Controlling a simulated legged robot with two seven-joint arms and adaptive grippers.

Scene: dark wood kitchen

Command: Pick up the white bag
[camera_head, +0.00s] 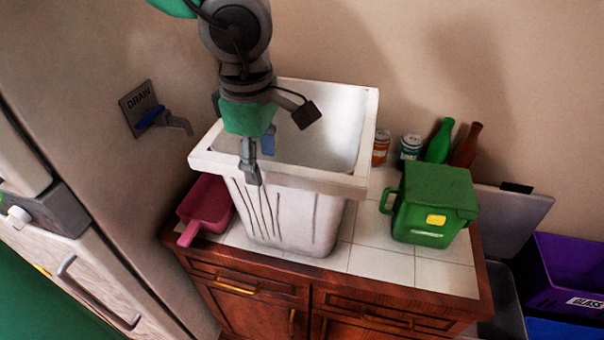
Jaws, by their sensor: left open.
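The white bag (285,215) shows as a large, square, open-topped white container with a broad rim and dark fold lines down its front. It stands upright on the tiled counter. My left gripper (258,160) comes down from above at its front rim, left of the middle. It is open. One grey finger shows in front of the rim, and a bluish part shows behind it against the inside. I cannot tell whether the fingers touch the rim. The inside bottom of the bag is hidden. My right gripper is out of view.
A pink dustpan-like scoop (207,205) lies close at the bag's left. A green lidded bin (430,205) stands to the right, with two cans and two bottles behind it. Purple crate (565,275) stands lower right.

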